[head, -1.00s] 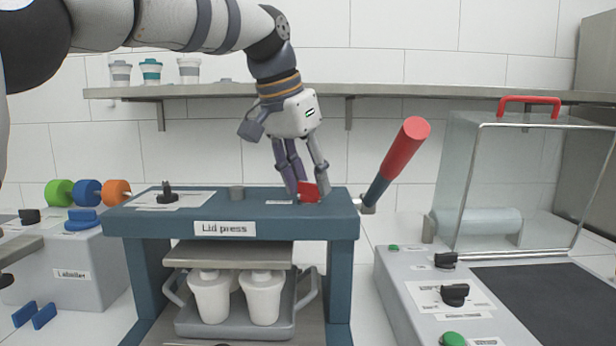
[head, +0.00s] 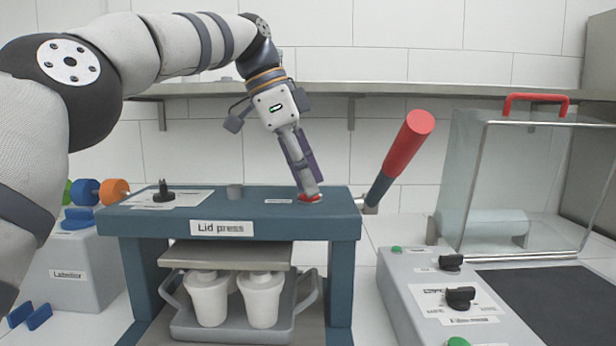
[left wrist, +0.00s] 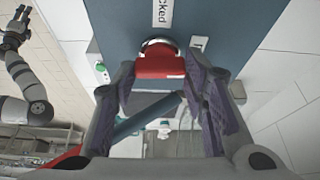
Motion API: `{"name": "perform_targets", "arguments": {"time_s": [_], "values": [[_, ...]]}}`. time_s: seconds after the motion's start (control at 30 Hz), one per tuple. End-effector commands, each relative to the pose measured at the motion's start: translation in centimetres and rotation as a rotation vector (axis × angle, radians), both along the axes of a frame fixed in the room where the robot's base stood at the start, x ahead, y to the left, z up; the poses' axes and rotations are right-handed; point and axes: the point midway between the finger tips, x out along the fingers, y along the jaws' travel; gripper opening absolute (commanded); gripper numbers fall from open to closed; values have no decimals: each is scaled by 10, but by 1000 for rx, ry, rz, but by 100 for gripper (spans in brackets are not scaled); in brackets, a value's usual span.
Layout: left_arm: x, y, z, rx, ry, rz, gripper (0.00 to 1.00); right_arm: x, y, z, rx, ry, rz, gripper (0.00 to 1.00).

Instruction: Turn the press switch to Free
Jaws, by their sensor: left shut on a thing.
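The lid press (head: 270,226) is a blue bench-like frame with a "Lid press" label. Its red switch (head: 309,198) is at the right of the top and mostly hidden behind my fingers. In the left wrist view the red switch (left wrist: 160,62) sits on a silver round base between my two fingers. A white label (left wrist: 162,14) reading "cked", cut off by the picture edge, lies beyond it, and a second label is partly hidden at its right. My left gripper (head: 308,194) points down and is shut on the red switch. My right gripper (left wrist: 14,36) shows at the left wrist view's upper left, fingers apart.
The press's red-ended lever (head: 402,150) slants up just right of my left gripper. White cups (head: 262,300) stand on a tray under the press plate. A black knob (head: 164,191) is on the press's left. A glass-covered machine (head: 430,300) stands to the right.

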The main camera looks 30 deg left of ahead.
Motion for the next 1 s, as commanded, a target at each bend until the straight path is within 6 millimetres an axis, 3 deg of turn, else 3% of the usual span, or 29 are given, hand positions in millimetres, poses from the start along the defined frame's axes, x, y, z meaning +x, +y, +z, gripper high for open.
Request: {"name": "perform_targets", "arguments": {"time_s": [0.73, 0.77, 0.8, 0.83, 1.0], "values": [[0, 0, 0, 1, 0, -74, 12, -3, 0, -3, 0, 12, 0, 46], [0, 0, 0, 1, 0, -74, 46, -3, 0, -3, 0, 12, 0, 46], [0, 0, 0, 1, 0, -74, 56, -3, 0, -3, 0, 12, 0, 46], [0, 0, 0, 1, 0, -74, 60, -3, 0, -3, 0, 12, 0, 46], [0, 0, 0, 1, 0, -74, 60, -3, 0, -3, 0, 12, 0, 46]]}}
